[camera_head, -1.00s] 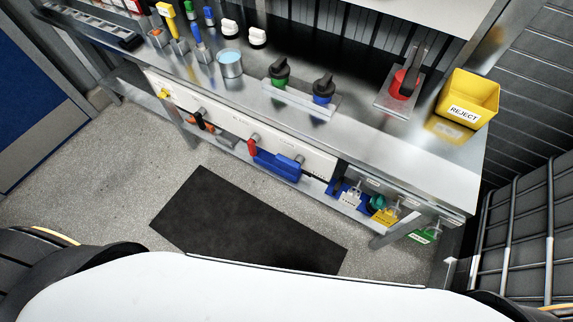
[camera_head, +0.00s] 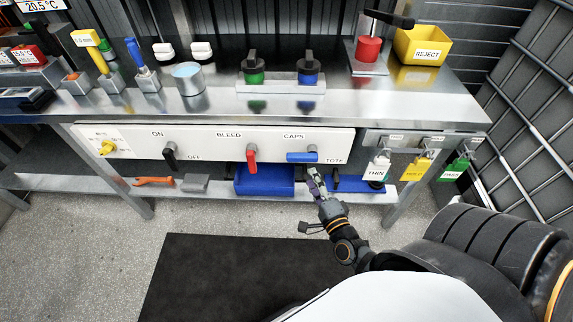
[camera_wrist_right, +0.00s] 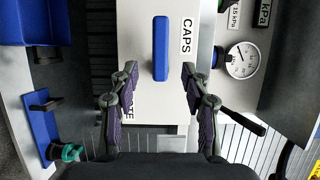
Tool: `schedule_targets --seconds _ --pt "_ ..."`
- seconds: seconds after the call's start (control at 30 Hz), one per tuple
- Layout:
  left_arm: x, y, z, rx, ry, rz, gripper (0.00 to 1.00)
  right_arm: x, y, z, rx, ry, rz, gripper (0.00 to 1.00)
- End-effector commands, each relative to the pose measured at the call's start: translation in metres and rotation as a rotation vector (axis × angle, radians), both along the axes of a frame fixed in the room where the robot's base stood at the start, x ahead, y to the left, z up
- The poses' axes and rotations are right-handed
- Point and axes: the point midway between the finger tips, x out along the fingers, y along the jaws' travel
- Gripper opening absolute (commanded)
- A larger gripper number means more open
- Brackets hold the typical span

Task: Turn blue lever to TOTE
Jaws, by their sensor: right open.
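The blue lever (camera_head: 302,157) is on the white front panel (camera_head: 200,143) under the counter, at the panel's right end. It lies level, its handle reaching left from its pivot, below the CAPS label and left of the TOTE label. In the right wrist view the blue lever (camera_wrist_right: 160,48) shows ahead of and between the open fingers. My right gripper (camera_head: 315,180) is just below the lever, open and empty; it also shows in the right wrist view (camera_wrist_right: 159,82), with its fingers partly covering TOTE. I see no contact. My left gripper is out of view.
A red lever (camera_head: 251,156) and a black lever (camera_head: 170,155) are farther left on the panel. A blue bin (camera_head: 264,180) sits on the shelf below. White, yellow and green tags (camera_head: 415,172) hang to the right. A gauge (camera_wrist_right: 240,60) is beside the right finger.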

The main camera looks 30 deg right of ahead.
Motion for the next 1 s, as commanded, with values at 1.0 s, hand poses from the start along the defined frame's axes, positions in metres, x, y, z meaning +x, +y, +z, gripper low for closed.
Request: schedule_targets --seconds 1.0 --pt "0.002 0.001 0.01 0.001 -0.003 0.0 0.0 0.101 -0.016 0.0 -0.004 0.002 0.001 0.32"
